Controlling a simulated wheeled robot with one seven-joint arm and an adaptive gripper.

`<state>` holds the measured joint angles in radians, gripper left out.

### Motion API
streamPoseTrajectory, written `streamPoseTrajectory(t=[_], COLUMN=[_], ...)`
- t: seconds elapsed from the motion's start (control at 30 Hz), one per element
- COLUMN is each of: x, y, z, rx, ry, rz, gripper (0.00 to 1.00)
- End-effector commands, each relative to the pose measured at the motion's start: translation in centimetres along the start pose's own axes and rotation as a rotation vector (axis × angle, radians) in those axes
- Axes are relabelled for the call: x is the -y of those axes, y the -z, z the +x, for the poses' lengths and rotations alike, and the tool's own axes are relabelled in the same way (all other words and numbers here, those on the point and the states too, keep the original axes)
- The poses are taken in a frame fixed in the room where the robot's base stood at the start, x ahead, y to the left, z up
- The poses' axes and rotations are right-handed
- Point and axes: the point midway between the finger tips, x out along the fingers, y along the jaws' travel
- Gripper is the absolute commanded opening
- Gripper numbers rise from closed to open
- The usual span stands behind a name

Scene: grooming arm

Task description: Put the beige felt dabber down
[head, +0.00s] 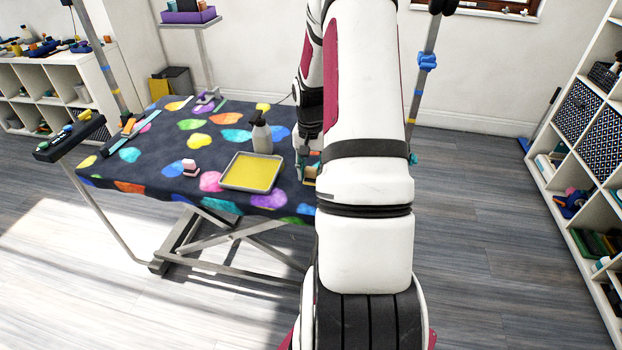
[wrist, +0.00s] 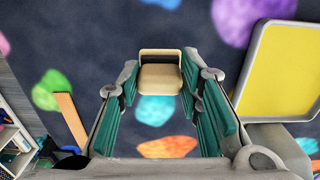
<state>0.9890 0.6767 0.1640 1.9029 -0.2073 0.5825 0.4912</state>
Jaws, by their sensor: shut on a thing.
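The beige felt dabber (wrist: 160,79) is between the green-padded fingers of my gripper (wrist: 158,84) in the wrist view. The fingers are shut on its two sides. Its pale, flat body shows above the dark patterned cloth of the table (wrist: 100,30); I cannot tell whether it touches the cloth. In the head view my white arm hides most of the gripper, at the right end of the table (head: 160,140).
A grey tray with a yellow inside (head: 222,184) lies beside the gripper; it also shows in the wrist view (wrist: 246,90). A spray bottle (head: 262,137) stands behind it. A small pink and white block (head: 190,168) is to its left. An orange-brown strip (wrist: 72,122) lies left of the gripper.

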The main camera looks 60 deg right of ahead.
Motion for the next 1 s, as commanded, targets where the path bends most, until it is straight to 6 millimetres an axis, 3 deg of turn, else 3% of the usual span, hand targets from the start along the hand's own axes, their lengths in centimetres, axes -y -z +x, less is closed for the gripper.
streamPoseTrajectory(t=[0.3, 0.67, 0.7, 0.77, 1.0], x=[0.1, 0.1, 0.1, 0.1, 0.1], y=[0.0, 0.0, 0.0, 0.0, 0.0], z=[3.4, 3.8, 3.8, 3.8, 3.7], rx=[0.002, 0.001, 0.001, 0.001, 0.000], ry=[0.000, 0.000, 0.000, 0.000, 0.000], rz=[0.000, 0.000, 0.000, 0.000, 0.000], gripper=[0.07, 0.07, 0.37, 0.51, 0.53])
